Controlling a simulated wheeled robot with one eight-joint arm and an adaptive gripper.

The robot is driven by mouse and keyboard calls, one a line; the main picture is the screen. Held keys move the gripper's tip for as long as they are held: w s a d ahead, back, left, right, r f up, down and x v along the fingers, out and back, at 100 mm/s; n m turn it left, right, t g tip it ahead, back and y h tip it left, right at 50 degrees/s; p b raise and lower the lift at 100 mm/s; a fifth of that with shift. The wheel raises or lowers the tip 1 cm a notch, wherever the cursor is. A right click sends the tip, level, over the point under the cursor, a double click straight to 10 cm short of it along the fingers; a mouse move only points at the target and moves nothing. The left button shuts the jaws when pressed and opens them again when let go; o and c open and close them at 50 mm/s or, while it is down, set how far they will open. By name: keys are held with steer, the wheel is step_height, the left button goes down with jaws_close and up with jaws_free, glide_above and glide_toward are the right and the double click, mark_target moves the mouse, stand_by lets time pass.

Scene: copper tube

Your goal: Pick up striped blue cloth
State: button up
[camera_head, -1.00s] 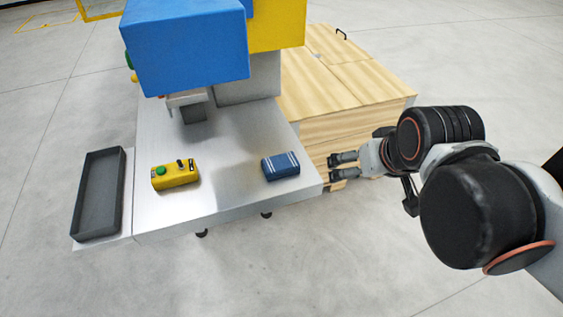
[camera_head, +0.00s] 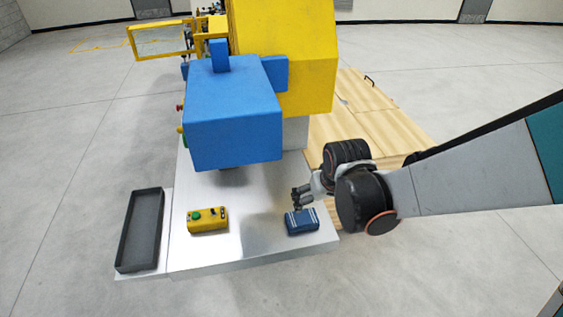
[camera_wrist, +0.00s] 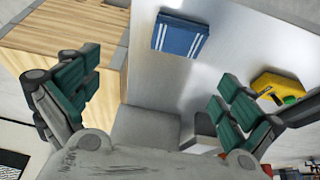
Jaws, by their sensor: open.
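The striped blue cloth (camera_head: 302,222) lies folded on the metal table (camera_head: 262,236) near its front right corner, with white stripes on it. In the wrist view the cloth (camera_wrist: 181,37) is at the top centre, beyond the fingertips. My gripper (camera_head: 300,194) is just behind the cloth in the head view, close to it. In the wrist view my gripper (camera_wrist: 158,82) has its green-padded fingers wide apart with nothing between them. Whether a finger touches the cloth cannot be told.
A yellow control box (camera_head: 208,220) with a green button sits left of the cloth. A dark tray (camera_head: 141,230) lies at the table's left. A blue and yellow machine (camera_head: 235,115) stands over the table's back. A wooden crate (camera_head: 372,115) stands behind right.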

steer(key=s+a+f, duration=0.1)
steer(key=a+f, duration=0.1)
steer(key=a, duration=0.2)
steer(key=b, duration=0.6)
glide_toward(302, 218)
steer(key=x, duration=0.4)
steer(key=shift+a+f, duration=0.1)
steer(key=shift+f, duration=0.25)
steer(key=shift+b+x, duration=1.4)
steer(key=shift+x, duration=1.25)
steer(key=shift+r, duration=0.1)
steer(key=c, duration=1.1)
steer(key=shift+o, duration=0.2)
steer(key=shift+r, duration=0.1)
step_height(302, 218, up, 20)
steer(key=p, duration=1.3)
